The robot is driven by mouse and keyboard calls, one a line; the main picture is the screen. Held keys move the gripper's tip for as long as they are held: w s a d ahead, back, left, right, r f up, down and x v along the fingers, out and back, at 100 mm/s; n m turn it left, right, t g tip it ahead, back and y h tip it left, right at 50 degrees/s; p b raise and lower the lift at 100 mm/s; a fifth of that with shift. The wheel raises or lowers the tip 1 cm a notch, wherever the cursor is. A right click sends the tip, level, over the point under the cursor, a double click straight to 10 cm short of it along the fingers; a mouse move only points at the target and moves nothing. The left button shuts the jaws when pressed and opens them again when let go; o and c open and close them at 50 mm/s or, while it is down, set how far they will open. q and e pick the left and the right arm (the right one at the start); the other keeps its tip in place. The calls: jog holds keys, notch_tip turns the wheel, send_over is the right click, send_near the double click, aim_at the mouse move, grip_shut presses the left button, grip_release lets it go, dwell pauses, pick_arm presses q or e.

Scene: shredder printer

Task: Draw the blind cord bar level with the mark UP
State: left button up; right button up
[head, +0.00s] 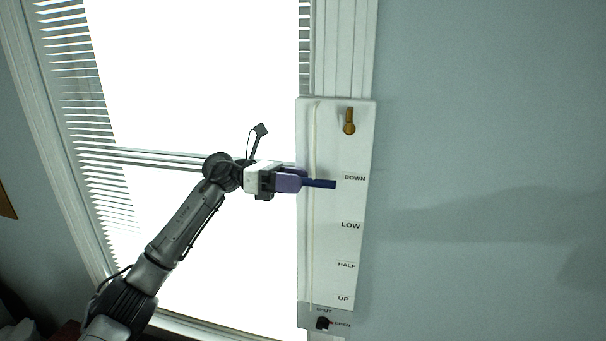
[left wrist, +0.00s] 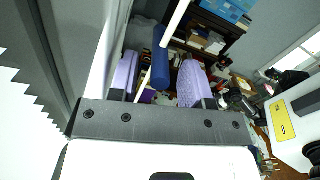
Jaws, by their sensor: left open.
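The blue cord bar (head: 321,184) is level with the mark DOWN (head: 354,178) on the white board (head: 322,250), on a pale cord (head: 313,135). The mark UP (head: 343,299) is near the board's lower end, well below the bar. My left gripper (head: 297,182), with purple fingers, is at the bar's left end. In the left wrist view the bar (left wrist: 160,62) shows between the open, parted fingers of my left gripper (left wrist: 157,82). I cannot tell if either finger touches it. My right gripper is not in view.
The marks LOW (head: 350,226) and HALF (head: 346,265) lie between DOWN and UP. A brass hook (head: 349,122) is at the board's top and a black SHUT/OPEN knob (head: 322,323) at its bottom. The window with slatted blinds (head: 75,75) is at the left; bare wall lies right.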

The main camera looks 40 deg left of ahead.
pick_arm(q)
jog(key=shift+x, duration=1)
grip_shut()
